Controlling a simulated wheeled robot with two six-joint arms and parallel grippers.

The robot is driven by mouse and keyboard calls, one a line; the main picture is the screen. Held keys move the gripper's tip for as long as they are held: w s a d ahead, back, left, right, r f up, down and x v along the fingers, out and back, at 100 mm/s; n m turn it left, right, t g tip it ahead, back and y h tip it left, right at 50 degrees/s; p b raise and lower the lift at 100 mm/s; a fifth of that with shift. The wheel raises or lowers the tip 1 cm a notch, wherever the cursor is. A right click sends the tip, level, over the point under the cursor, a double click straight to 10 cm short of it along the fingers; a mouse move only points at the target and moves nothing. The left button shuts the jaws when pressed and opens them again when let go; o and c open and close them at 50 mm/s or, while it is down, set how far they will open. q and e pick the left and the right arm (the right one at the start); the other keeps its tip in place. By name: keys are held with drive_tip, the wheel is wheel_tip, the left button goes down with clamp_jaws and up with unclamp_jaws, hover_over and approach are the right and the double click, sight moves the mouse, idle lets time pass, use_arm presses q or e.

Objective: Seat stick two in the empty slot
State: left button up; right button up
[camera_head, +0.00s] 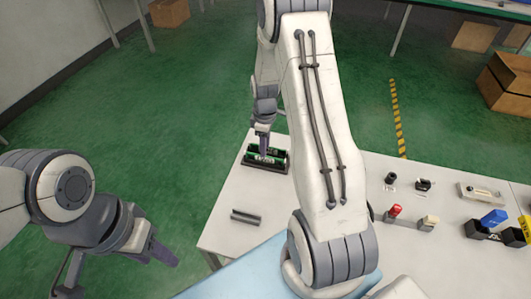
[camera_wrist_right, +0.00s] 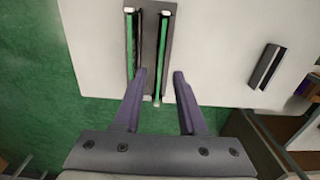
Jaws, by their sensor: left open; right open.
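A dark slotted fixture (camera_head: 250,164) stands near the left part of the white table's far edge. It also shows in the right wrist view (camera_wrist_right: 147,50), with two long green strips, a left one (camera_wrist_right: 129,45) and a right one (camera_wrist_right: 161,60). White ends show on both. I cannot tell which strip is stick two or how deep either sits. My right gripper (camera_wrist_right: 159,74) is open, its fingers on either side of the right strip's near end; in the head view (camera_head: 264,150) it is over the fixture. My left gripper (camera_head: 165,255) is open, off the table at lower left.
A grey grooved block (camera_head: 246,217) lies apart on the table, also visible in the right wrist view (camera_wrist_right: 267,67). Right of my right arm are a red-topped lever fixture (camera_head: 396,211), a blue-topped one (camera_head: 493,217) and small black parts (camera_head: 424,184). Bare table surrounds the grooved block.

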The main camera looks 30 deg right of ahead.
wheel_tip(320, 180, up, 7)
drive_tip(key=shift+f+b, duration=0.2)
drive_tip(key=shift+b, duration=0.15)
drive_tip(key=shift+a, duration=0.1)
drive_tip(key=s+a+r, duration=0.4)
drive_tip(key=a, duration=0.5)
drive_tip(key=s+a+r, duration=0.3)
drive_tip(key=a+r, duration=0.1)
drive_tip(key=a, duration=0.6)
drive_tip(key=s+a+r, duration=0.1)
drive_tip(key=s+a, duration=0.1)
drive_tip(key=s, duration=0.4)
drive_tip(key=s+a+r, duration=0.1)
drive_tip(key=s+a, duration=0.2)
drive_tip(key=s, duration=0.2)
drive_tip(key=s+a+m+y, duration=0.1)
drive_tip(key=s+a, duration=0.2)
drive_tip(key=s, duration=0.3)
drive_tip(key=shift+s+r, duration=0.35)
drive_tip(key=shift+r, duration=0.05)
